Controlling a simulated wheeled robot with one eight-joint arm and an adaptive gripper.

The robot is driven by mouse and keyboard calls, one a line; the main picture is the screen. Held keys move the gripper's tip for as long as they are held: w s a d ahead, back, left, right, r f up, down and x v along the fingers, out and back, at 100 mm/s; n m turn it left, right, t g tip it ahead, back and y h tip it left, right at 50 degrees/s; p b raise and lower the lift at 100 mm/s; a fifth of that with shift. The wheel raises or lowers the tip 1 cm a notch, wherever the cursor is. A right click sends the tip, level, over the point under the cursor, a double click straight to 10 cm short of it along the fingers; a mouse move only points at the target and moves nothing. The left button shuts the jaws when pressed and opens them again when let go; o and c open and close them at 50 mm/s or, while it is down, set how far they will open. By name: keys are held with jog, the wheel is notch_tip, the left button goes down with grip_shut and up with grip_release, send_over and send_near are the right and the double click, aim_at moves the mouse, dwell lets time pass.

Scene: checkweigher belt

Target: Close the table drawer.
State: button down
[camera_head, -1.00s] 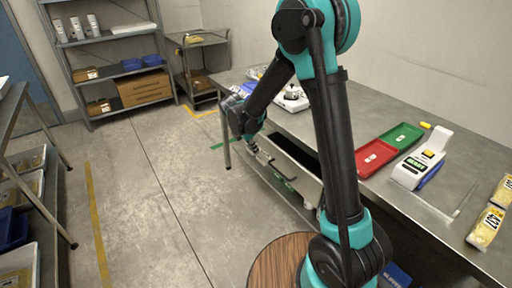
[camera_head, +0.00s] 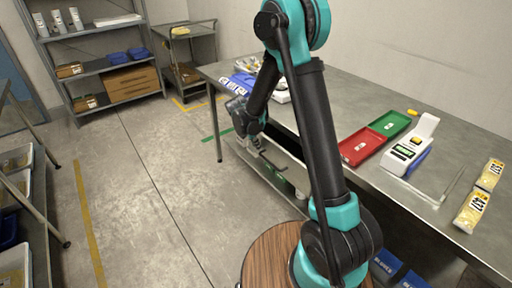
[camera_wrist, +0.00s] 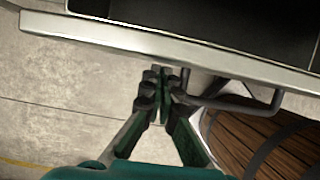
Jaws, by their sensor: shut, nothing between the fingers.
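The table drawer is under the front edge of the steel table (camera_head: 330,115). It stands open. In the wrist view its pale metal front rim (camera_wrist: 110,33) crosses the top, with the dark inside beyond it. The bar handle (camera_wrist: 235,104) sticks out from the front, right of my fingers. My gripper (camera_wrist: 163,82) is shut and empty, its fingertips just in front of the drawer front. I cannot tell if they touch it. In the head view my gripper (camera_head: 257,146) is low at the drawer, and my arm hides part of it.
On the table are a red tray (camera_head: 361,145), a green tray (camera_head: 390,123), a white label device (camera_head: 408,149) and yellow packs (camera_head: 472,210). Blue boxes (camera_head: 386,264) are below at right. Shelving (camera_head: 90,62) stands at the back left. The floor (camera_head: 150,165) left of the table is clear.

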jog(key=w+d, duration=0.4)
jog(key=d, duration=0.1)
jog(key=w+d, duration=0.2)
jog(key=d, duration=0.1)
jog(key=shift+d, duration=0.2)
